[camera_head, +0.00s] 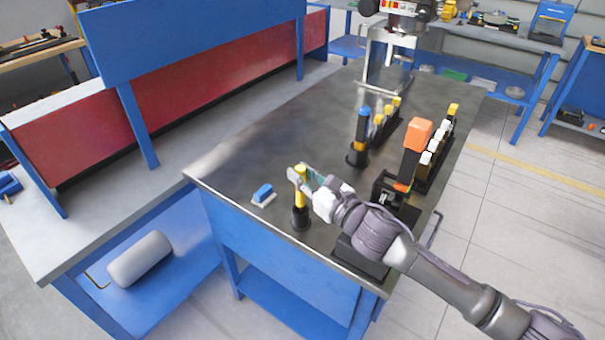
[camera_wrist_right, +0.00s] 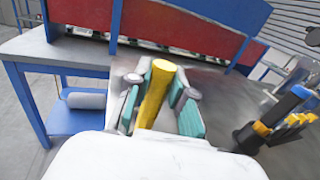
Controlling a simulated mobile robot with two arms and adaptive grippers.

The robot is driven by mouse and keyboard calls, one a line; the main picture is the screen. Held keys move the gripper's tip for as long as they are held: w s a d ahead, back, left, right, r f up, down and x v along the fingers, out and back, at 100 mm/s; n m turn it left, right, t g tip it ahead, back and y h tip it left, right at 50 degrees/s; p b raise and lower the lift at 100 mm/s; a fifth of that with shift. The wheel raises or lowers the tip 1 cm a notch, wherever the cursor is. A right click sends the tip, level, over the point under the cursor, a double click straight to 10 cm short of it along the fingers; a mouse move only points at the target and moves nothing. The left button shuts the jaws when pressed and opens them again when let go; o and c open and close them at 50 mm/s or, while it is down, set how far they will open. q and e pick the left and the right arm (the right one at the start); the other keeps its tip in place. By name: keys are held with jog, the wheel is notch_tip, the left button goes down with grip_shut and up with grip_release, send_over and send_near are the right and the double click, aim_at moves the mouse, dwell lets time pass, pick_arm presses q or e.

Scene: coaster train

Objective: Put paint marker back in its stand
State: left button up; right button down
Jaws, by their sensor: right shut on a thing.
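The yellow paint marker (camera_head: 300,188) stands upright near the front left part of the dark bench top. It also shows in the right wrist view (camera_wrist_right: 156,92), between the teal-padded fingers. My right gripper (camera_head: 303,174) is shut on its upper part. A round black stand (camera_head: 301,222) is directly under the marker on the bench. The marker's lower end meets the stand's top in the head view; I cannot tell how deep it sits inside. The stand is hidden in the wrist view. My left gripper is not in view.
A small blue-and-white block (camera_head: 263,193) lies left of the stand. A blue-topped tool (camera_head: 363,125) in a black base and racks of yellow-topped and white items stand to the right. An orange-topped tool (camera_head: 417,136) is near them. Bare bench top lies behind the marker.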

jog(key=shift+f+b, duration=1.25)
jog(key=shift+f, duration=0.55)
jog(key=shift+f, duration=0.1)
jog(key=c, duration=0.9)
grip_release()
jog(key=shift+c, duration=0.2)
